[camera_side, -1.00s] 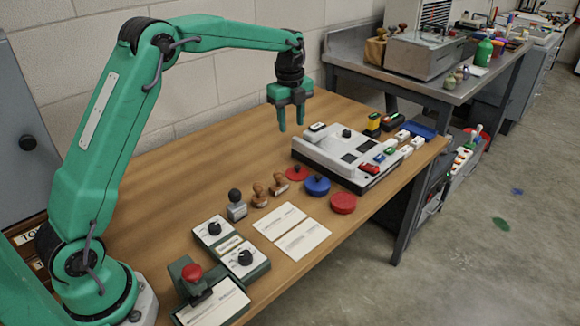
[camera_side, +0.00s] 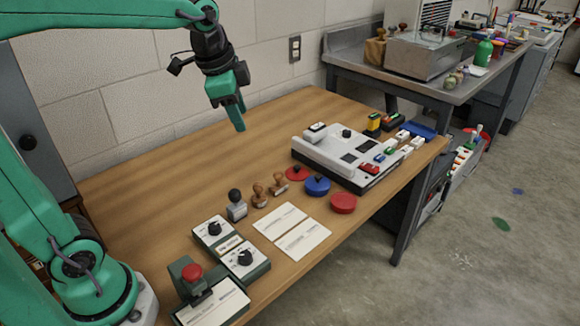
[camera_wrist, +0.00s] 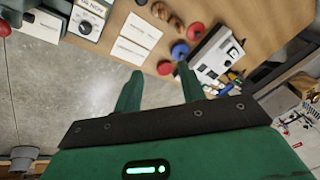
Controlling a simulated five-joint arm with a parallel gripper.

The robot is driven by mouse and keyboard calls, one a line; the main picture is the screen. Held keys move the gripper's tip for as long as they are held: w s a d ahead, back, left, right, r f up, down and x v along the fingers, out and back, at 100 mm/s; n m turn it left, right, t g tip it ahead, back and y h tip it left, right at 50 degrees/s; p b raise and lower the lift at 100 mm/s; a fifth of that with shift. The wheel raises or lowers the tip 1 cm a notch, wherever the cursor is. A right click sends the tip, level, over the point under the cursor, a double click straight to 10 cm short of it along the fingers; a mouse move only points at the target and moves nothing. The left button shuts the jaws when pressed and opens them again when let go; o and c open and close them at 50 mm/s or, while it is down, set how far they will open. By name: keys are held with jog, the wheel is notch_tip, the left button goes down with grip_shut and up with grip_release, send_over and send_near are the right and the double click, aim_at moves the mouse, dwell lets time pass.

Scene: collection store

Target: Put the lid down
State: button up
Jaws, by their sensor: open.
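A flat red disc with a small knob (camera_side: 296,174), which looks like a lid, lies on the wooden table beside the white machine. Next to it stand a round blue tin with a dark knob on top (camera_side: 317,187) and a round red tin (camera_side: 343,204). The wrist view shows the blue tin (camera_wrist: 180,50) and the red tin (camera_wrist: 165,68) beyond my fingers. My gripper (camera_side: 239,126) is high above the back of the table, left of these, tilted, with nothing in it. In the wrist view its two fingers (camera_wrist: 159,86) are apart with only floor between them.
The white machine (camera_side: 318,155) with small coloured blocks stands at the table's right end. Wooden-handled stamps (camera_side: 260,197), white cards (camera_side: 303,239) and knobbed boxes (camera_side: 245,260) sit along the front. The back left of the table (camera_side: 165,190) is clear.

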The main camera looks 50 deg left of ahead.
jog(key=s+d+f+n+t, duration=0.1)
jog(key=s+f+n, duration=0.1)
jog(key=s+n, duration=0.2)
jog(key=s+d+f+n+t, duration=0.1)
jog(key=s+n, duration=0.3)
jog(key=s, duration=0.5)
jog(key=shift+s+f, duration=0.4)
jog(key=shift+f, duration=0.15)
